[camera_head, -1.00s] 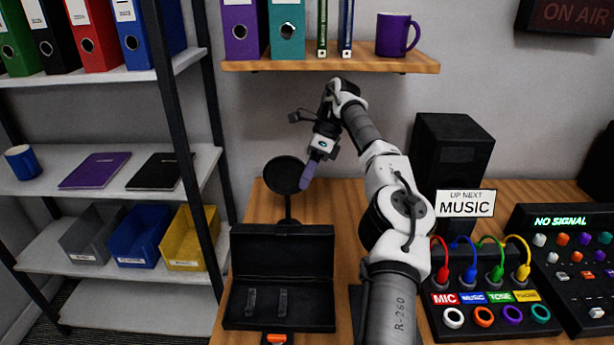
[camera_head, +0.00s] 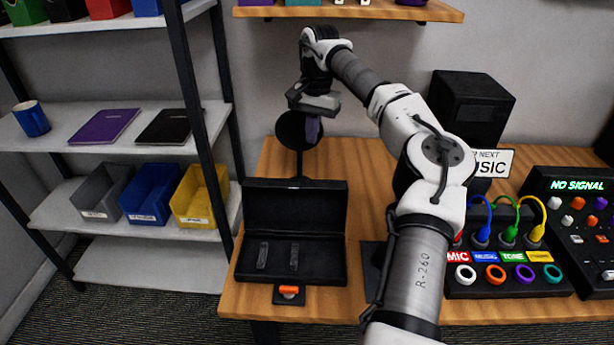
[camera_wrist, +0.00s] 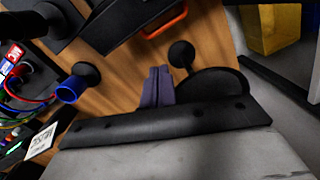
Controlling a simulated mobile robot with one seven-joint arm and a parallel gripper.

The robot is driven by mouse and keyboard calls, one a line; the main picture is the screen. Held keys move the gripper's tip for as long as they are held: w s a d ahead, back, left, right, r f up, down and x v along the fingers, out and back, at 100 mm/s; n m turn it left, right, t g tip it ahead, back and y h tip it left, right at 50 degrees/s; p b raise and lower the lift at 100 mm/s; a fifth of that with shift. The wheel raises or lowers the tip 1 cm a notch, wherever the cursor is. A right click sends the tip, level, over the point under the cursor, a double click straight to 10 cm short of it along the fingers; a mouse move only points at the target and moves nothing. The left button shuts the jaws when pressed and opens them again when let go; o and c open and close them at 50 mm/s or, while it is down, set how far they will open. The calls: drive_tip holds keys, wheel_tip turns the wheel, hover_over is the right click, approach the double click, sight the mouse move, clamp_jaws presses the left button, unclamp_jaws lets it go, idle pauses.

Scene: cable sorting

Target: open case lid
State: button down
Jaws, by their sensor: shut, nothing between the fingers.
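A black case (camera_head: 260,274) lies on the wooden desk with its lid (camera_head: 295,207) standing open at the back. Two dark grey pieces (camera_head: 293,257) sit in the lower half. My gripper (camera_head: 313,140) is above and behind the case, apart from the lid, pointing down in front of a black round disc. Its purple-grey fingers (camera_wrist: 158,88) are together and empty in the wrist view. Part of a black box with an orange piece (camera_wrist: 166,24) shows at the top there.
The black disc (camera_head: 290,129) on a stand is close behind the gripper. A dark speaker (camera_head: 472,100) and a panel with coloured cables (camera_head: 510,275) are to the right. A shelf (camera_head: 350,13) hangs above. A rack with bins (camera_head: 150,192) stands left.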

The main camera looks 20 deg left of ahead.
drive_tip(key=s+f+n+t+p, duration=0.1)
drive_tip(key=s+f+n+p, duration=0.1)
drive_tip(key=f, duration=0.7)
drive_tip(key=shift+s+d+f+n+h, duration=0.15)
drive_tip(key=shift+s+d+n+h, duration=0.15)
drive_tip(key=shift+s+n, duration=0.55)
